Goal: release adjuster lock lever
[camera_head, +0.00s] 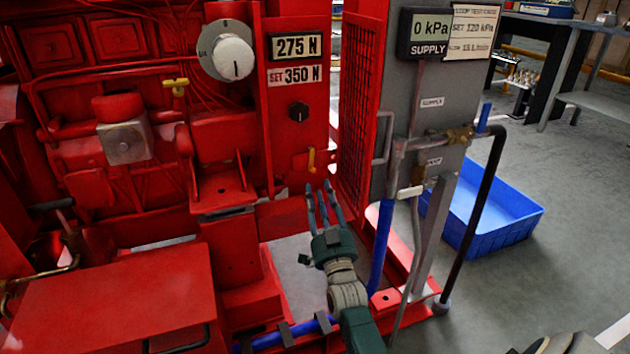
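A small yellow lever (311,160), which looks like the adjuster lock lever, stands roughly upright on the red panel. Above it on the panel is a black adjuster knob (299,111). A display (295,46) reads 275 N, with a label (295,76) reading SET 350 N below it. My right gripper (321,190) reaches up from below, with blue-grey fingers spread and nothing seen between them. Its tips show just below the yellow lever and look apart from it. My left gripper is not in view.
A red mesh guard (362,100) stands right of the panel. The grey supply post (440,100) carries pipes, a 0 kPa display (430,33) and a black hose (485,195). A blue crate (500,228) is on the floor. A white dial (232,56) is upper left.

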